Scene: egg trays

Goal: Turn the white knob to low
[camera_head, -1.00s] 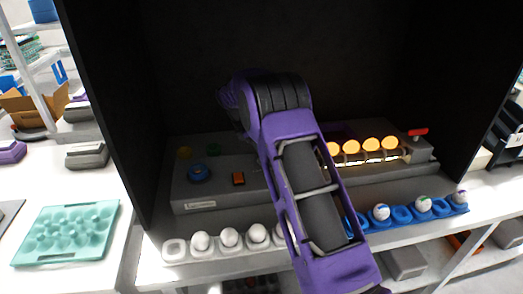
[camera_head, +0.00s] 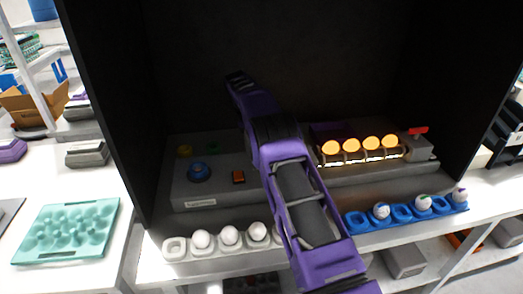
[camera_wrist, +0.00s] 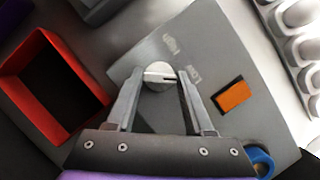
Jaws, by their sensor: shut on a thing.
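The white knob (camera_wrist: 157,76) sits on the grey panel (camera_wrist: 150,117) in the wrist view, with a slot across its face lying roughly level in the picture. In the head view my purple arm reaches over the grey control box (camera_head: 215,185) and hides the knob and gripper.
An orange switch (camera_wrist: 232,96) and a blue button (camera_wrist: 262,161) are near the knob. A red open box (camera_wrist: 27,78) is at left. A white egg tray (camera_head: 175,254) and a blue egg tray (camera_head: 357,226) line the front. Glowing lamps (camera_head: 350,146) stand at right.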

